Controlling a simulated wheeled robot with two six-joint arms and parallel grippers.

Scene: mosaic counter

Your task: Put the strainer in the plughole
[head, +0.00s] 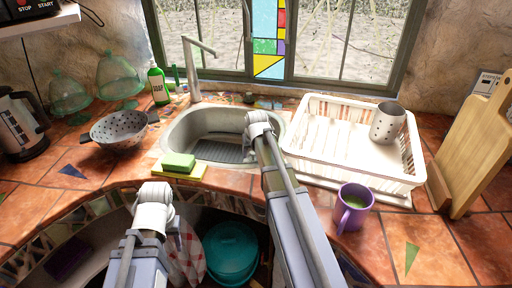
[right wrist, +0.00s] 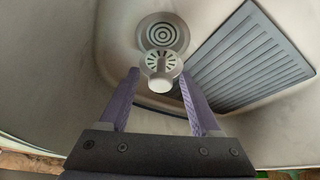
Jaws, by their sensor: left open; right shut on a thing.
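The strainer (right wrist: 161,64) is a small pale slotted disc with a knob, seen in the right wrist view. My right gripper (right wrist: 160,82) is shut on it, with the knob between its purple fingertips. The plughole (right wrist: 162,34), a round ringed drain in the sink floor, shows just beyond the strainer, whose rim overlaps its near edge in the picture. The gap in height is hard to tell. In the head view my right arm reaches over the sink (head: 181,133) and hides the strainer and plughole. My left gripper (head: 154,205) is open, low before the counter's front edge.
A ribbed panel (right wrist: 248,62) lies right of the plughole. A green sponge (head: 179,162) sits at the sink's front. A colander (head: 118,130) stands left. A white dish rack (head: 340,150) with a metal cup (head: 388,122) and a purple mug (head: 352,209) stand right.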

